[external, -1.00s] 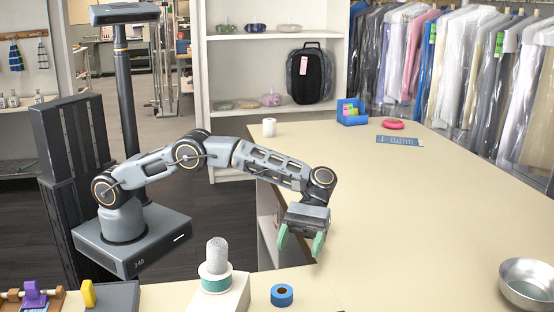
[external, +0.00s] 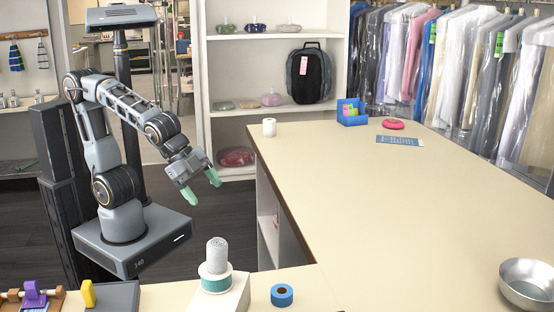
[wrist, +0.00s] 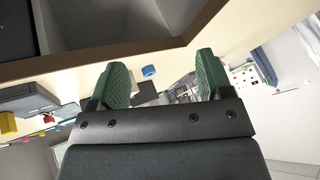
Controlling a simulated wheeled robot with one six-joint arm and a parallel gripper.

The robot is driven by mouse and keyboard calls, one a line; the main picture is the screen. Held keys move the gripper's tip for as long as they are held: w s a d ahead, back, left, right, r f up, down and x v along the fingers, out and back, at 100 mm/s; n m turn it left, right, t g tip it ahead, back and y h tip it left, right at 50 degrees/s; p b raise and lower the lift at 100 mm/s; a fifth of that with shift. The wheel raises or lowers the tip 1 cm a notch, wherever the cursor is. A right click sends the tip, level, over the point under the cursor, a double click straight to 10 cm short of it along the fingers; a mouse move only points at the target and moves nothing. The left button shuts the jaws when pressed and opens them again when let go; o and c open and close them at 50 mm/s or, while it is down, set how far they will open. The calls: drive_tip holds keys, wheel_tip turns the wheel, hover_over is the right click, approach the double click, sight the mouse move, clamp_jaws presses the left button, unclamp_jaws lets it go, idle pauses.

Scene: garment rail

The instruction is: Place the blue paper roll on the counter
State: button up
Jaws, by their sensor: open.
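The blue paper roll (external: 282,295) lies on the near part of the cream counter (external: 390,215), just right of the white stand with spools. In the wrist view the blue roll (wrist: 149,71) shows small between my fingers. My gripper (external: 201,187) is open and empty, with its two green fingers apart. It hangs over the floor, left of the counter's edge and well away from the roll. The wrist view shows both green fingers (wrist: 163,78) spread with nothing between them.
Spools (external: 216,268) stand on a white stand beside the roll. A metal bowl (external: 527,284) sits at the right. A white roll (external: 269,127), a blue bin (external: 352,112) and a pink item (external: 393,124) are at the back. The counter's middle is clear.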

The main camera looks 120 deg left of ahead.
drive_tip(key=s+d+f+n+g+h, duration=0.2)
drive_tip(key=s+d+f+n+g, duration=0.1)
drive_tip(key=s, duration=0.6)
drive_tip(key=shift+d+f+n, duration=0.2)
drive_tip(key=shift+f+n, duration=0.1)
drive_tip(key=shift+f, duration=0.5)
drive_tip(key=shift+s, duration=0.1)
drive_tip(key=shift+r+p, duration=0.95)
drive_tip(key=shift+r, duration=0.2)
